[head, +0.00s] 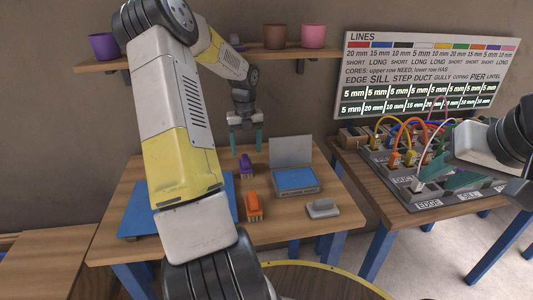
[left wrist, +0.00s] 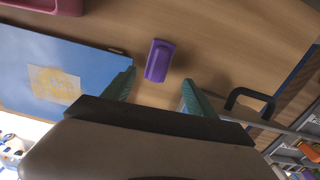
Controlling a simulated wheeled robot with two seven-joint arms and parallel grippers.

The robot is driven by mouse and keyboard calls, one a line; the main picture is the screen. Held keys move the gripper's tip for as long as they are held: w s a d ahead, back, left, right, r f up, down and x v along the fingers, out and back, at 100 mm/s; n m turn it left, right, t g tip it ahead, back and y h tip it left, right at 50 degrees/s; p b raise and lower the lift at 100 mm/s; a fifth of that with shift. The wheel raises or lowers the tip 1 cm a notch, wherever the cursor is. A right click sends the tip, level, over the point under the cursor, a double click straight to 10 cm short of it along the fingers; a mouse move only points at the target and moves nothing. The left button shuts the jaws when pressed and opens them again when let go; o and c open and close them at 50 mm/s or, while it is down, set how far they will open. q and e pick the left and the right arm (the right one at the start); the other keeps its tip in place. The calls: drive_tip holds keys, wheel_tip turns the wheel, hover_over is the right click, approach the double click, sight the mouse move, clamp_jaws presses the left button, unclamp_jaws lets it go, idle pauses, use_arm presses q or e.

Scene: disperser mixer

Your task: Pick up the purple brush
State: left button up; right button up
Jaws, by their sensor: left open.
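The purple brush (head: 246,166) lies on the wooden table in the head view, behind an orange brush (head: 254,206). My left gripper (head: 246,143) is above it and toward the back, pointing down, with two teal fingers apart and nothing between them. In the left wrist view the purple brush (left wrist: 159,60) lies just beyond the open fingertips (left wrist: 157,86), roughly centred between their lines and not touched. My right gripper (head: 450,185) is at the right, over the cable board. Its teal fingers show, but whether they are open is unclear.
A blue open-lidded box (head: 295,180) and a grey block (head: 322,208) stand right of the brushes. A blue mat (head: 140,222) lies left, partly behind my arm. A shelf with pots (head: 275,37) runs above. The cable board (head: 432,172) is on the right table.

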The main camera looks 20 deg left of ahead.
sight(246, 165)
use_arm(q)
drive_tip(key=shift+w+a+f, duration=0.2)
drive_tip(key=shift+a+f, duration=0.1)
drive_tip(key=shift+f, duration=0.15)
drive_tip(key=shift+f+m, duration=0.3)
drive_tip(key=shift+f, duration=0.1)
wheel_tip(246, 165, down, 7)
drive_tip(key=shift+a+f, duration=0.1)
drive_tip(key=shift+a, duration=0.05)
clamp_jaws()
